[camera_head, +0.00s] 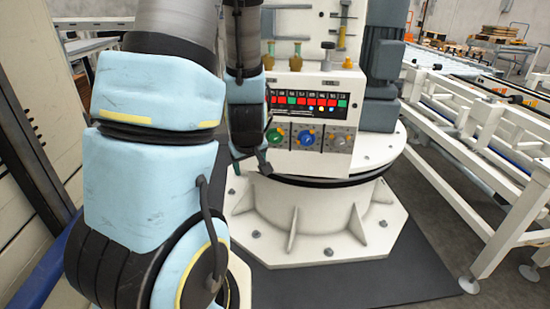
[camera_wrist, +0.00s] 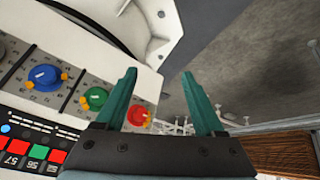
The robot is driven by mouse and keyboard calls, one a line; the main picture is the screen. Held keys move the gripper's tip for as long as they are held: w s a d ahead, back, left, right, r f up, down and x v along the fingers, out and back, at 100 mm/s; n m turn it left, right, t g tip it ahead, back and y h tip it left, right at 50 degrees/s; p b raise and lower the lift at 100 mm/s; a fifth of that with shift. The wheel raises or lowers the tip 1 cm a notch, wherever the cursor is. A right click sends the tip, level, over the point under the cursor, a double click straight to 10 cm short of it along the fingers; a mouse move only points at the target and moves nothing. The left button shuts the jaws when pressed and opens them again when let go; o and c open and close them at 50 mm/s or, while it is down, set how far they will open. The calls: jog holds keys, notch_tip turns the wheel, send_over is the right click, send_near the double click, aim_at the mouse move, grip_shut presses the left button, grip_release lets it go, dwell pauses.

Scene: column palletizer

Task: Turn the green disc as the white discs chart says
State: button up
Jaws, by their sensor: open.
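The green disc (camera_wrist: 95,98), with orange knobs, sits on the front panel between the blue disc (camera_wrist: 44,76) and the red disc (camera_wrist: 138,115). It also shows in the head view (camera_head: 274,135), just right of my gripper (camera_head: 258,160). In the wrist view my open gripper (camera_wrist: 160,78) has empty teal fingers spread apart; the left fingertip is right of the green disc. No chart is readable.
A strip of red, green and dark numbered tiles (camera_head: 305,102) is above the discs. Bottles (camera_head: 296,60) stand on the panel's top. The machine's white flanged base (camera_head: 310,215) is below, and a conveyor frame (camera_head: 480,130) is at right. Dark floor lies between them.

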jog(key=w+f+n+t+y+b, duration=0.25)
jog(key=w+f+b, duration=0.2)
jog(key=f, duration=0.35)
jog(key=m+t+h+b, duration=0.3)
jog(key=t+h+b, duration=0.1)
jog(key=t+b, duration=0.9)
send_near(274, 139)
jog(key=shift+t, duration=0.25)
jog(key=x, duration=0.8)
jog(key=shift+w+f+b, duration=0.15)
jog(key=shift+w+b, duration=0.25)
grip_shut()
